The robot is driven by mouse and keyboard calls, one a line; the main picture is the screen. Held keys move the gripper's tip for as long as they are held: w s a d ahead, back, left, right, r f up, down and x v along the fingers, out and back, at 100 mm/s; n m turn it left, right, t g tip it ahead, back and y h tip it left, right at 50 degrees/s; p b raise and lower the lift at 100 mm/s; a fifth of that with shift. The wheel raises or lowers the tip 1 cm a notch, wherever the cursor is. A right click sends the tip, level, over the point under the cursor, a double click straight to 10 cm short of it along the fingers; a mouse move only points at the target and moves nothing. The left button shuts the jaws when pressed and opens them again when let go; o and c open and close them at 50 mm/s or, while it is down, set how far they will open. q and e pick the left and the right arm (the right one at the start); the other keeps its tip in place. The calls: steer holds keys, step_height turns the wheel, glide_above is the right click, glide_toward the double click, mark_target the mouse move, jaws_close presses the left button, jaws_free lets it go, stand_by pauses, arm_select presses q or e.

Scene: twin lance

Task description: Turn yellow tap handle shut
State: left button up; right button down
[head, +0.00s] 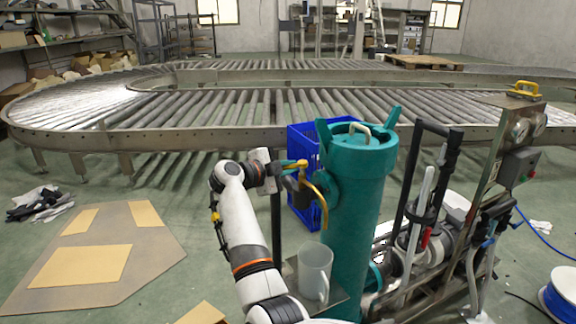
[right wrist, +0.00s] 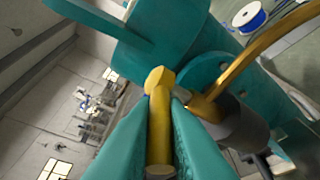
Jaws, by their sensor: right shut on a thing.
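The yellow tap handle (head: 296,164) is on the side of a teal upright cylinder (head: 356,220) in the head view. In the right wrist view the handle (right wrist: 158,118) lies between the two teal fingers of my right gripper (right wrist: 163,98), which is shut on it. In the head view my right gripper (head: 284,169) is at the left of the cylinder, partly hidden around the handle. A curved brass spout (head: 321,190) leaves the tap beside the handle. A clear jug (head: 314,269) stands below it. My left gripper is not in view.
A blue crate (head: 304,150) stands behind the cylinder. Pipes and a metal post (head: 497,165) crowd the right side. A roller conveyor (head: 250,108) crosses behind. Cardboard (head: 95,258) lies on the floor at left; open floor lies around it.

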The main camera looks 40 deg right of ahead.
steer(key=c, duration=1.5)
jaws_free()
steer(key=shift+o, duration=0.2)
steer(key=shift+a, duration=0.1)
